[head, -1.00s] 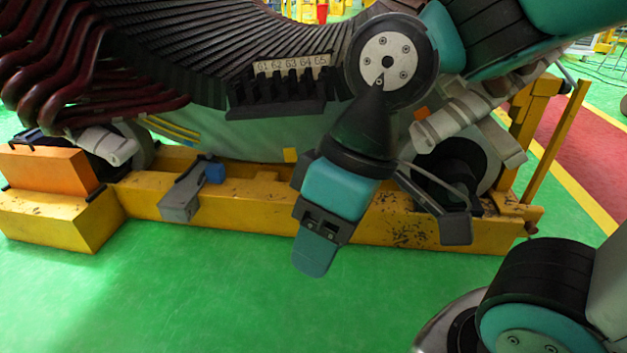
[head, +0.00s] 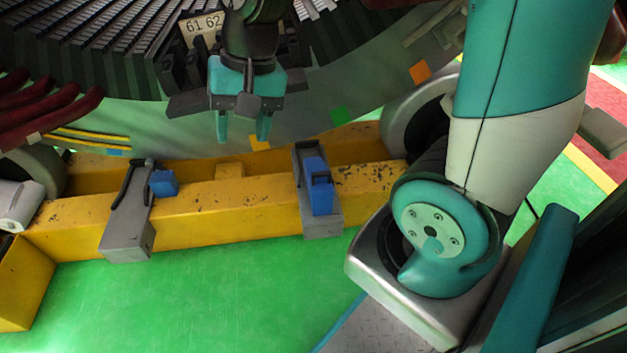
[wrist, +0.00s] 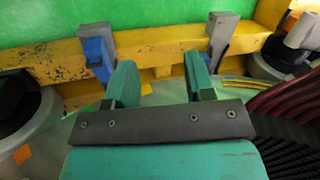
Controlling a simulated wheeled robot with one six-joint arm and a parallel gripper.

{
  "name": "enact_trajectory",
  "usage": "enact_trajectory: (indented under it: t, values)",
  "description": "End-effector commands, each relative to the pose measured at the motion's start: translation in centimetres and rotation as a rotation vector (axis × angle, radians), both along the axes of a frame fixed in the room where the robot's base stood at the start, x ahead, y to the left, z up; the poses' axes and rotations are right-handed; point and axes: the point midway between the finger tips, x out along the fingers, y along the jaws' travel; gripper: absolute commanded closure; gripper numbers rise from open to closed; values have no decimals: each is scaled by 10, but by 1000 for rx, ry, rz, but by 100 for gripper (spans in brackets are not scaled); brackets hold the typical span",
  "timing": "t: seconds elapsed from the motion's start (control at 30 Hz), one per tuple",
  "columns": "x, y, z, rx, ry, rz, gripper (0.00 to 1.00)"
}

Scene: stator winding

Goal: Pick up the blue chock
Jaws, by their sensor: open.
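A blue chock (head: 319,187) sits on the right grey bracket (head: 322,227) on the yellow beam; it also shows at the left of the wrist view (wrist: 97,55). A smaller blue block (head: 163,183) sits beside the left grey bracket (head: 128,240). I cannot tell from the pictures alone which blue piece the task means. My gripper (head: 242,125) is open and empty, with its two teal fingers pointing down. In the head view it appears above the beam, between the two brackets. In the wrist view the fingers (wrist: 160,75) are apart with nothing between them.
The large stator (head: 300,105) with dark slots curves behind and above the beam (head: 215,210). Dark red coils (head: 50,118) are at the left. Round dark-and-grey rollers stand at the beam's ends. The green floor (head: 190,300) in front is clear.

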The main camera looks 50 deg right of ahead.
Motion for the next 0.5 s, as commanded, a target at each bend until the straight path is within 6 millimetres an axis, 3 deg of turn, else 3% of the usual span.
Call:
enact_trajectory:
  t: [0.03,0.1,0.2,0.3,0.4,0.5]
  values:
    - [23,-33,-23,-16,61,-256,51]
    - [46,-77,-48,-36,125,-604,51]
    - [63,-139,-84,-64,194,-1047,51]
    - [67,-188,-114,-84,238,-1391,51]
    - [64,-221,-133,-98,260,-1616,51]
    - [61,-237,-147,-106,270,-1730,51]
